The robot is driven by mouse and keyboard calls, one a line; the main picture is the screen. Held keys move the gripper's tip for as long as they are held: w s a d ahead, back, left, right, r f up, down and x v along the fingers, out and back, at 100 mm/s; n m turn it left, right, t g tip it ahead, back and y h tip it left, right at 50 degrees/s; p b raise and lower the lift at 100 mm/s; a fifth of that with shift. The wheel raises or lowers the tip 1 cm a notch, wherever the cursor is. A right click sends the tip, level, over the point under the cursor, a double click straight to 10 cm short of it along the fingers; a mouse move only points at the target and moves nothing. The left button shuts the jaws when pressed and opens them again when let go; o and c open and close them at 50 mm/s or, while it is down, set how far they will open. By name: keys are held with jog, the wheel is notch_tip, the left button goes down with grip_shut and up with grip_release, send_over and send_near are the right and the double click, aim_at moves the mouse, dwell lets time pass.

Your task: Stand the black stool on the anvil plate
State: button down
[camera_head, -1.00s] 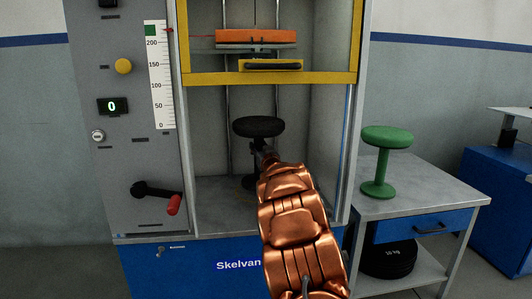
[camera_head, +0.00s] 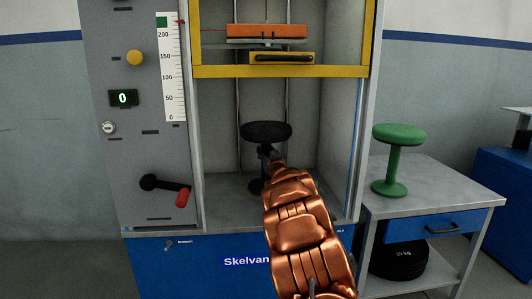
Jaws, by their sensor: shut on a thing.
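The black stool (camera_head: 266,131) is upright inside the open bay of the test machine, its round seat on top. My gripper (camera_head: 266,156) is shut on the stool's stem just below the seat, reached from the front by my copper-coloured arm. The stem's lower part and the base (camera_head: 255,186) are mostly hidden behind my gripper and arm. The base is at or just above the grey bay floor (camera_head: 222,200); I cannot tell whether it touches. The anvil plate cannot be made out apart from the dark base.
An orange weight block (camera_head: 267,31) hangs above the stool, behind a raised yellow-framed guard (camera_head: 285,71). A green stool (camera_head: 397,160) stands on the side table (camera_head: 440,188) at right. The bay has side walls.

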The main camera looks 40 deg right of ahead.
aim_at(267, 153)
jog(key=c, duration=0.7)
grip_release()
jog(key=shift+r, duration=0.1)
jog(key=shift+p+v, duration=0.5)
jog(key=shift+v, duration=1.15)
jog(key=shift+p+v, duration=1.05)
jog(key=shift+v, duration=3.35)
jog(key=shift+w+a, duration=0.1)
jog(key=shift+a, duration=0.05)
